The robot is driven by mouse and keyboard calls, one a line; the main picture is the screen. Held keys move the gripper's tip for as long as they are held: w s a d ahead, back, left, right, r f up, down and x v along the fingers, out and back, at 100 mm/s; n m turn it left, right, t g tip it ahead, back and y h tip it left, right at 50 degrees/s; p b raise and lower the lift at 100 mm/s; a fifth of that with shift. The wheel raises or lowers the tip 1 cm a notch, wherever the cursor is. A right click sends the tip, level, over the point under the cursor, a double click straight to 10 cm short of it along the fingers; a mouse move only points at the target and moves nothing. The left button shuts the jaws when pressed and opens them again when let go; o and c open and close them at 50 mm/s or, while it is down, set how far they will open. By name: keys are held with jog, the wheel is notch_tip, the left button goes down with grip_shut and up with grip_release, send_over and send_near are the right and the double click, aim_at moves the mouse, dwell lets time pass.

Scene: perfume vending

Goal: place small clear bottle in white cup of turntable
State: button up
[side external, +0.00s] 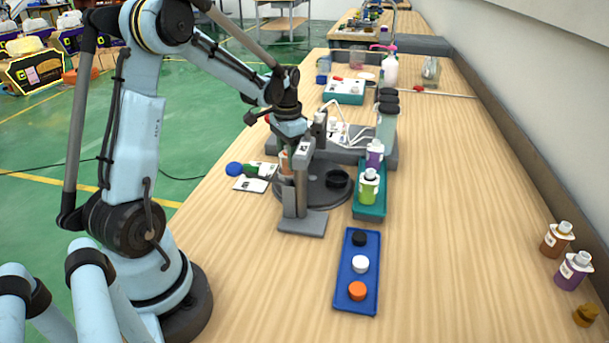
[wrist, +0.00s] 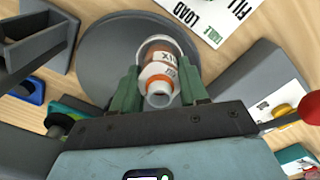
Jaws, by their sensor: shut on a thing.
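My gripper (wrist: 160,86) has its green fingers shut on a small clear bottle (wrist: 156,66) with orange-brown content, a white label and an open white neck. In the wrist view the pale rim of the white cup (wrist: 171,41) curves around the bottle's far end. The bottle is over or in the cup; how deep it sits I cannot tell. The dark grey round turntable (wrist: 103,52) lies beneath; in the side view the turntable (side external: 318,198) is partly hidden by a grey post. There my gripper (side external: 284,160) is low over its left part, and the bottle is mostly hidden.
A black cup (side external: 337,178) sits on the turntable's right side. The grey post (side external: 301,205) stands in front. A teal tray (side external: 369,208) with green and purple bottles is close right. A blue tray (side external: 344,297) holds caps.

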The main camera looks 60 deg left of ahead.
jog(key=shift+f, duration=0.1)
jog(key=o, duration=1.1)
jog(key=shift+o, duration=0.2)
notch_tip(320, 180, up, 12)
jog(key=shift+r, duration=0.15)
notch_tip(320, 180, down, 12)
jog(key=shift+f, duration=0.2)
jog(key=shift+r, duration=0.15)
dwell(0.5)
